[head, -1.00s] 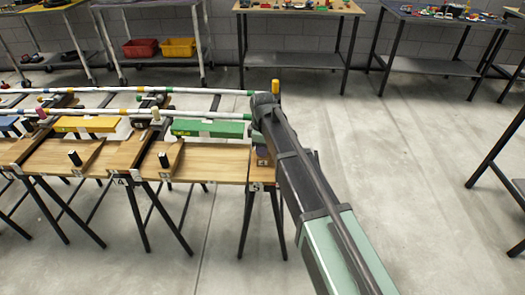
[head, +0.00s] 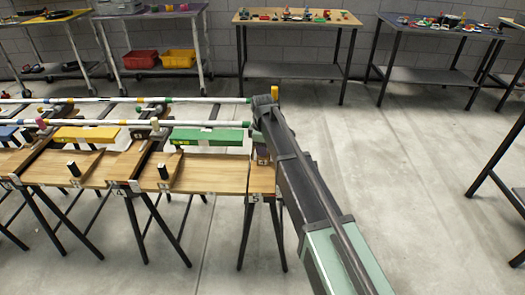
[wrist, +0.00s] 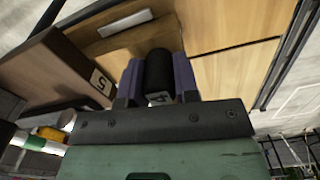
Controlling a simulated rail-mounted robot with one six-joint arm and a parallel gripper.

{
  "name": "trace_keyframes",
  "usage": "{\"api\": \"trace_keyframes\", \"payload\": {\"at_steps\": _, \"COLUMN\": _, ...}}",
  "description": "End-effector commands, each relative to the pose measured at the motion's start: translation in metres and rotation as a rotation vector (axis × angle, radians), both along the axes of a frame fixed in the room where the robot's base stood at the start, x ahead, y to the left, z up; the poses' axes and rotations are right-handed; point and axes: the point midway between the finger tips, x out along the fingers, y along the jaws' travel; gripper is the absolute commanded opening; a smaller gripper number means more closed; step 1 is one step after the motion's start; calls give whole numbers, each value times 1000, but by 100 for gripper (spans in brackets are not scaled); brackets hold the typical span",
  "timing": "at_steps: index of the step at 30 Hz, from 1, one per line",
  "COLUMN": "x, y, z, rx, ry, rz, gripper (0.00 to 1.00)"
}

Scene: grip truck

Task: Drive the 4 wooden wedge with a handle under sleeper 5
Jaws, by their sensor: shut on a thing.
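My gripper (wrist: 158,80) is shut on the black handle (wrist: 159,72) of a wooden wedge, with one purple finger on each side. A white tag reading 4 is on the handle's near end. A dark brown sleeper (wrist: 50,72) with a 5 tag stands just left of the gripper in the wrist view. In the head view, my gripper (head: 262,148) is at the right end of the wooden bench, mostly covered by my arm. Two other wedges with upright black handles (head: 163,173) (head: 74,170) lie farther left.
White banded rails (head: 130,124) run along the bench (head: 215,172). A green bar (head: 205,137) and a yellow bar (head: 87,134) lie beside them. Black trestles (head: 150,225) stand below. Tool tables (head: 297,20) line the back wall. The floor right of my arm is open.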

Motion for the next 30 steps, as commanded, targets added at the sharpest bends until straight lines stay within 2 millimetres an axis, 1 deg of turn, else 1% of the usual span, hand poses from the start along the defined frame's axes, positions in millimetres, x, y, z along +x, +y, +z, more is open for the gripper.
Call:
{"api": "trace_keyframes", "payload": {"at_steps": 3, "x": 9, "y": 0, "z": 0, "rx": 0, "ry": -2, "rz": 0, "gripper": 0}}
{"api": "trace_keyframes", "payload": {"at_steps": 18, "x": 37, "y": 0, "z": 0, "rx": 0, "ry": -1, "rz": -1, "gripper": 0}}
{"api": "trace_keyframes", "payload": {"at_steps": 23, "x": 42, "y": 0, "z": 0, "rx": 0, "ry": -1, "rz": -1, "gripper": 0}}
{"api": "trace_keyframes", "payload": {"at_steps": 30, "x": 43, "y": -1, "z": 0, "rx": 0, "ry": -3, "rz": -1, "gripper": 0}}
